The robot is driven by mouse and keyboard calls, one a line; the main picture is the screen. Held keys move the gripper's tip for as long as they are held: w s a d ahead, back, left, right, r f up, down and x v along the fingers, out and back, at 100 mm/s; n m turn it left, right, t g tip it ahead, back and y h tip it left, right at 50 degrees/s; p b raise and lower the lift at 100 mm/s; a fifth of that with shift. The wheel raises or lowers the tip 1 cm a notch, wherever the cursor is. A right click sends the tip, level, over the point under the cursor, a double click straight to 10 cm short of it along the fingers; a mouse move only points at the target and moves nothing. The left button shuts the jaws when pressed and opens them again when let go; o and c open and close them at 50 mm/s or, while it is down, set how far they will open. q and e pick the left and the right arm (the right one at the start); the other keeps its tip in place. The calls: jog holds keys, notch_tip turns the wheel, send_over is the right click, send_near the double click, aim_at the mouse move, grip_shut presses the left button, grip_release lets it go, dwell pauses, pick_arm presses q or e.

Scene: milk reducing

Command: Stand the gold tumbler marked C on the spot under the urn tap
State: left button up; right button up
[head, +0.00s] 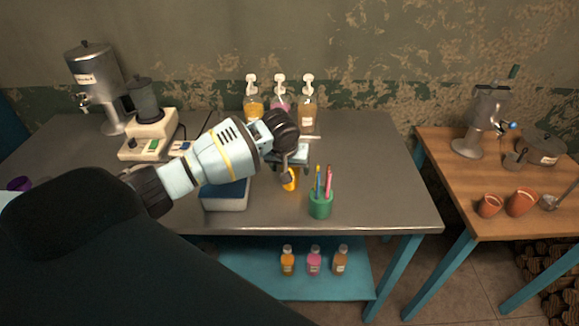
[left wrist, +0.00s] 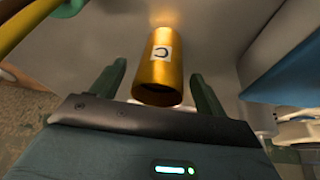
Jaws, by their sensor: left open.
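The gold tumbler (left wrist: 164,92) bears a white label with a letter C and stands between the two spread fingers of my left gripper (left wrist: 157,68) in the left wrist view. Its dark open mouth faces the camera. In the head view the tumbler (head: 290,182) is partly hidden behind my left gripper (head: 289,166). My left gripper is open around it. A silver urn (head: 94,73) with a label and a tap (head: 84,101) stands at the back left of the metal table. Any marked spot under it is too small to make out. My right gripper is not in view.
A green pen cup (head: 320,205) stands right of the tumbler, and a blue-and-white tub (head: 225,197) left of it. A blender (head: 148,122) stands beside the urn. Several pump bottles line the back.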

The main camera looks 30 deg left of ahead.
pick_arm(q)
jog(key=shift+s+r, duration=0.1)
jog(key=shift+r, duration=0.45)
jog(key=v, duration=1.1)
